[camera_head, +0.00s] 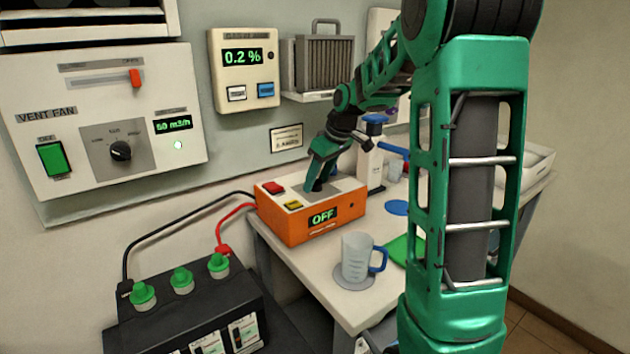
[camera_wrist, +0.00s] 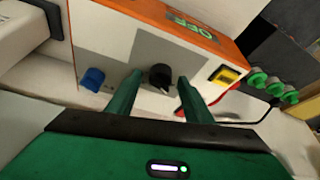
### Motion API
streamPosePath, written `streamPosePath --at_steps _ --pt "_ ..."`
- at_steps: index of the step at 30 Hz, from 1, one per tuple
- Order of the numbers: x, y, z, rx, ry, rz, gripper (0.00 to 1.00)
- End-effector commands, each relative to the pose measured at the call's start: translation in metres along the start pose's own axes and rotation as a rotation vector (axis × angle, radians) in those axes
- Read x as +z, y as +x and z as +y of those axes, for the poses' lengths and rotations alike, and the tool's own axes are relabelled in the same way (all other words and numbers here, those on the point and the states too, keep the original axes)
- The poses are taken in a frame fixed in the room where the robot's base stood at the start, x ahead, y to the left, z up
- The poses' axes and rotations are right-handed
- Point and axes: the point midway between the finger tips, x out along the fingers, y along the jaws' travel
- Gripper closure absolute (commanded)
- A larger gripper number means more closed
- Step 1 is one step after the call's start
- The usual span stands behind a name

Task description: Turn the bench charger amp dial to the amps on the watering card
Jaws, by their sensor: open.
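The bench charger (camera_head: 305,225) is an orange box on the bench; its display (camera_head: 322,216) reads OFF. My gripper (camera_wrist: 159,80) is open, pointing down, with one finger on each side of the dial. I cannot tell whether the fingers touch it. The watering card (camera_head: 286,137) is a small cream card on the wall behind the charger; its print is too small to read surely.
Red (camera_head: 273,187) and yellow (camera_head: 293,204) buttons sit on the charger beside my gripper. A clear jug (camera_head: 356,257) with a blue handle stands in front. Black and red cables run left to a battery (camera_head: 190,306) with green caps. A vent fan panel (camera_head: 60,140) hangs at left.

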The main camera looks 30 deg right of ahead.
Motion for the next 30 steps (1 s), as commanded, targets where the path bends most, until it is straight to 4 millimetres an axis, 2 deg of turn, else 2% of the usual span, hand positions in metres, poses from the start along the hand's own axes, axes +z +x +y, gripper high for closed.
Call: streamPosePath --at_steps 1,6,19,30 --pt "0.0000 -0.0001 0.0000 0.000 0.000 0.000 0.56" --pt "0.0000 -0.0002 0.0000 0.000 0.000 0.000 0.93" --pt "0.0002 -0.0002 -0.0010 0.028 0.067 -0.001 0.93" --pt "-0.0007 0.0003 -0.0044 0.139 0.334 -0.001 0.93"
